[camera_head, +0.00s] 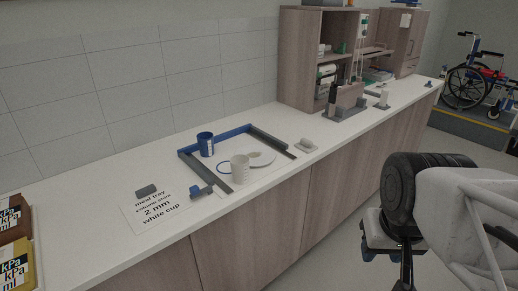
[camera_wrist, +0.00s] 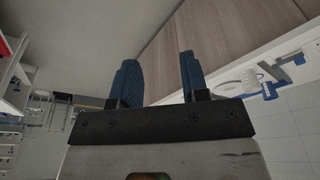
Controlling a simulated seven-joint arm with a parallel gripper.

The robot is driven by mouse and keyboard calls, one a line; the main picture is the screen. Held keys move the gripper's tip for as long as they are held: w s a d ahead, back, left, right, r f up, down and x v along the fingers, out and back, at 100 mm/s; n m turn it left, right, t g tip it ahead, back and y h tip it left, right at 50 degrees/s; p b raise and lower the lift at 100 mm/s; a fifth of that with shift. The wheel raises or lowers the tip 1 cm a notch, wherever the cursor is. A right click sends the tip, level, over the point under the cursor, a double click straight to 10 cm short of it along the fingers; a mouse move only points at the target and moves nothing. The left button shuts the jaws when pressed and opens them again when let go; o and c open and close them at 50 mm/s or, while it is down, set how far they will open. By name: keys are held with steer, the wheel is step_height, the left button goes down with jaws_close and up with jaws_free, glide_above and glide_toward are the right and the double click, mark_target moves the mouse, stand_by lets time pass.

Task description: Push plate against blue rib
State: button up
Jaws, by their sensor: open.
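The white plate (camera_head: 264,157) lies flat on the counter inside a tray frame, to the right of a white cup (camera_head: 239,169). The blue rib (camera_head: 232,133) runs along the frame's back side, and a visible gap separates the plate from it. A blue cup (camera_head: 205,145) stands near the rib's left part. A thin blue ring (camera_head: 224,167) is marked beside the white cup. My gripper (camera_wrist: 158,72) shows two blue fingers spread apart with nothing between them. It is off the counter's front side, well away from the plate.
Grey rails (camera_head: 271,142) bound the frame's sides. A printed card (camera_head: 155,208) and a grey block (camera_head: 146,190) lie left of it. A small grey piece (camera_head: 306,144) sits to its right.

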steer(key=shift+w+a, duration=0.1)
steer(key=shift+w, duration=0.1)
steer(key=c, duration=0.5)
steer(key=w+a+m+y, duration=0.1)
steer(key=w+m, duration=0.1)
steer(key=w, duration=0.1)
steer(key=w+a+m+y, duration=0.1)
steer(key=w+a, duration=0.1)
steer(key=w, duration=0.2)
steer(key=w+a+m+y, duration=0.1)
steer(key=w+a+m, duration=0.1)
steer(key=w, duration=0.1)
steer(key=shift+w+m+t, duration=0.15)
steer(key=shift+m+t, duration=0.15)
jaws_close()
steer(key=w+a+f+m+t+y, duration=0.1)
steer(key=w+a+f+m, duration=0.2)
steer(key=w+m, duration=0.4)
steer(key=w+a+f+m+t+y, duration=0.1)
steer(key=w+a+f+m, duration=0.3)
steer(key=w, duration=1.1)
steer(key=w+a+f+m+t+y, duration=0.1)
steer(key=w+a+f+m, duration=0.3)
steer(key=w+m, duration=0.6)
steer(key=shift+w+f+m, duration=0.3)
steer(key=shift+w+f, duration=0.35)
steer(key=shift+f, duration=0.3)
